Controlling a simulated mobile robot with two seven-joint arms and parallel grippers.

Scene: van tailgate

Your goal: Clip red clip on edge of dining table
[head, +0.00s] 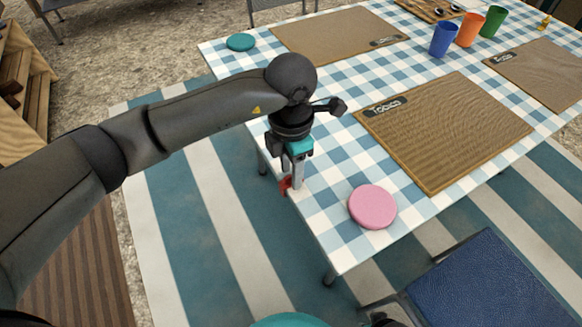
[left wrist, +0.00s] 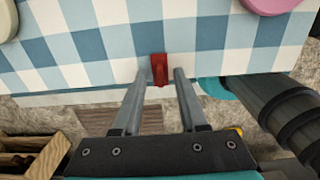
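The red clip (left wrist: 158,68) sits at the edge of the checked dining table (left wrist: 105,45), lying over the cloth with its lower end at the rim. It also shows in the head view (head: 285,186) at the table's left edge, partly behind my finger. My left gripper (left wrist: 160,73) is open, with one fingertip on each side of the clip and a visible gap to both. In the head view my left gripper (head: 295,178) points down at the table edge. Whether the clip grips the tabletop is not clear. My right gripper is not in view.
A pink disc (head: 373,206) and a placemat (head: 445,130) lie right of the gripper. A teal disc (head: 241,42), another placemat (head: 340,35) and blue (head: 444,39), orange (head: 470,30) and green (head: 493,21) cups are farther back. A blue chair (head: 482,285) stands at front right.

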